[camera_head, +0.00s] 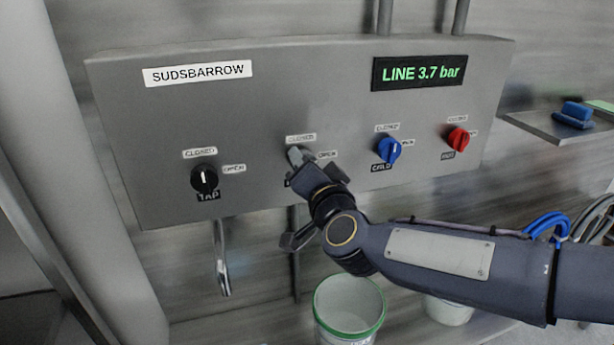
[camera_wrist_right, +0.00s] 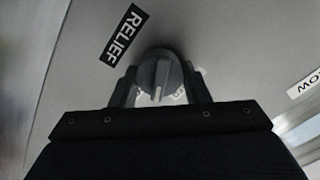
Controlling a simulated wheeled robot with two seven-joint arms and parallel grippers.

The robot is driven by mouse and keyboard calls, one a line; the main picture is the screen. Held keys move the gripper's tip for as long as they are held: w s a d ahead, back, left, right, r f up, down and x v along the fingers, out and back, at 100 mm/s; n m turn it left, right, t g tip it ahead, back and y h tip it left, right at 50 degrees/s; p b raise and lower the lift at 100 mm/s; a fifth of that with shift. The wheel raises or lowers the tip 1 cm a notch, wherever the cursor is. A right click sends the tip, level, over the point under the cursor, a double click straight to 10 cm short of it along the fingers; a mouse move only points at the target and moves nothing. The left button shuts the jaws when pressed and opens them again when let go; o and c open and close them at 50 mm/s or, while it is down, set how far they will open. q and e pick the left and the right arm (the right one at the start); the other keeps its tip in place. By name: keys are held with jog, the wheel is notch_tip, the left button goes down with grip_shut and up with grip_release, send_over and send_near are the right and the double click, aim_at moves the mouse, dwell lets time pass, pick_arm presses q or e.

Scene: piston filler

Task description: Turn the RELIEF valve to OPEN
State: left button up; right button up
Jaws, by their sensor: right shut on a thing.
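The grey RELIEF valve knob (camera_head: 296,155) is second from the left on the panel. My right gripper (camera_head: 312,172) reaches it from below right, with its fingers around the knob. In the right wrist view the knob (camera_wrist_right: 160,70) sits between the two fingers of the right gripper (camera_wrist_right: 160,90), which is shut on it. The knob's white mark points straight down in that view, between two partly hidden white labels, so it appears between CLOSED and OPEN. The RELIEF label (camera_wrist_right: 123,34) shows at upper left. The OPEN label (camera_head: 327,154) is right of the knob, the CLOSED label (camera_head: 301,138) above it. My left gripper is not in view.
The grey panel (camera_head: 250,100) also carries a black TAP knob (camera_head: 204,178), a blue COLD knob (camera_head: 388,150) and a red HOT knob (camera_head: 457,139). Its display (camera_head: 418,72) reads LINE 3.7 bar. A spout (camera_head: 222,260) and a green-rimmed bucket (camera_head: 348,308) are below.

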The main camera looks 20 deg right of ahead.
jog(key=m+b, duration=0.2)
jog(key=m, duration=0.3)
jog(key=shift+f+b, duration=0.1)
jog(key=shift+b, duration=0.3)
jog(key=shift+m, duration=0.4)
jog(key=o, duration=1)
jog(key=s, duration=0.7)
jog(key=shift+s+d+p, duration=0.15)
jog(key=shift+s+p, duration=0.2)
jog(key=shift+s, duration=0.05)
